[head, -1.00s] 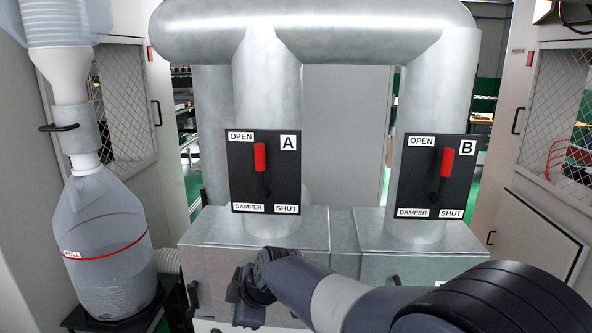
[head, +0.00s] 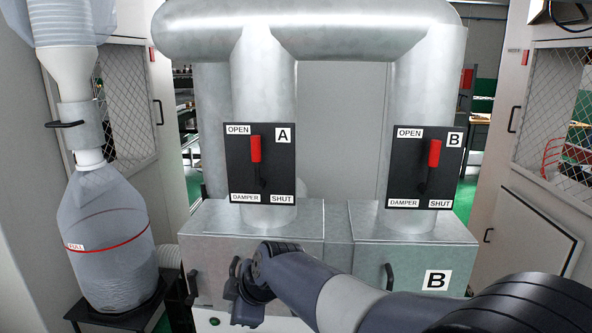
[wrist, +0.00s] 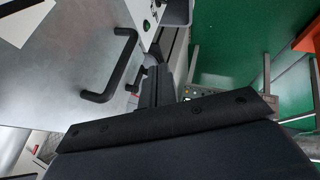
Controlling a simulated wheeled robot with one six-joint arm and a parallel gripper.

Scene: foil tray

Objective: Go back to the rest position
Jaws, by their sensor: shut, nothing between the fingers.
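My gripper (head: 247,292) is shut and empty. In the head view it hangs at the low middle, in front of the metal box under damper A, with my arm reaching in from the lower right. In the wrist view its dark fingers (wrist: 153,88) show above a black bar. Damper panel A (head: 236,178) and damper panel B (head: 405,180) are on the two ducts, well above my gripper. The red lever of A (head: 255,149) and the red lever of B (head: 434,153) both point up. My gripper looks apart from both.
A box with a B label (head: 436,280) has a black handle (head: 389,277). A black handle (wrist: 112,70) on a metal face also shows in the wrist view. A full clear bag (head: 108,260) stands at left on a black stand. Mesh-windowed cabinets (head: 528,190) flank the sides.

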